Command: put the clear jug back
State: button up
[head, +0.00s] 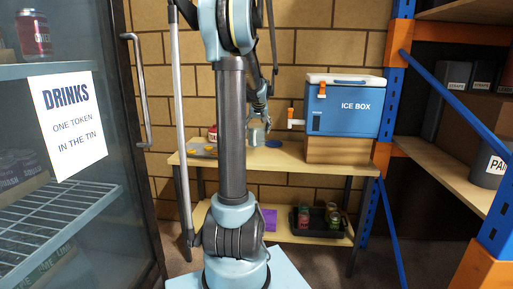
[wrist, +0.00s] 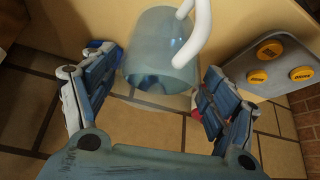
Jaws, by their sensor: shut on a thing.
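The clear jug (wrist: 155,55) is pale blue and see-through, with a white curved piece at its side that looks like a handle. It sits between the two fingers of my gripper (wrist: 160,75), which is shut on it. In the head view my gripper (head: 261,112) is over the bench, and the jug (head: 257,136) shows small and partly hidden below it. I cannot tell whether the jug touches the bench top.
A grey tray with yellow discs (wrist: 270,62), a red can (head: 212,134) and a blue disc (head: 273,143) are near the jug. A drinks fridge (head: 132,150) stands left.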

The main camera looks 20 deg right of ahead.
aim_at(257, 139)
jog(key=shift+f, duration=3.2)
jog(key=o, duration=1.9)
jog(key=shift+c, duration=0.2)
jog(key=shift+r, duration=0.1)
jog(key=v, duration=1.2)
jog(key=s+a+f+n+y, duration=0.1)
jog(key=s+a, duration=0.3)
jog(key=a, duration=0.3)
jog(key=s+a+f, duration=0.1)
jog(key=s+a, duration=0.2)
jog(key=a, duration=0.3)
jog(key=s+a+f+n+g, duration=0.1)
jog(key=s+a+f, duration=0.4)
jog(key=s, duration=0.3)
jog(key=s+a+f+n+g, duration=0.1)
jog(key=s+a+f, duration=0.5)
jog(key=s, duration=0.3)
jog(key=s+a+f+n+g+y, duration=0.1)
jog(key=s+a+f, duration=0.4)
jog(key=s, duration=0.4)
jog(key=shift+a+f, duration=0.2)
jog(key=shift+a, duration=0.4)
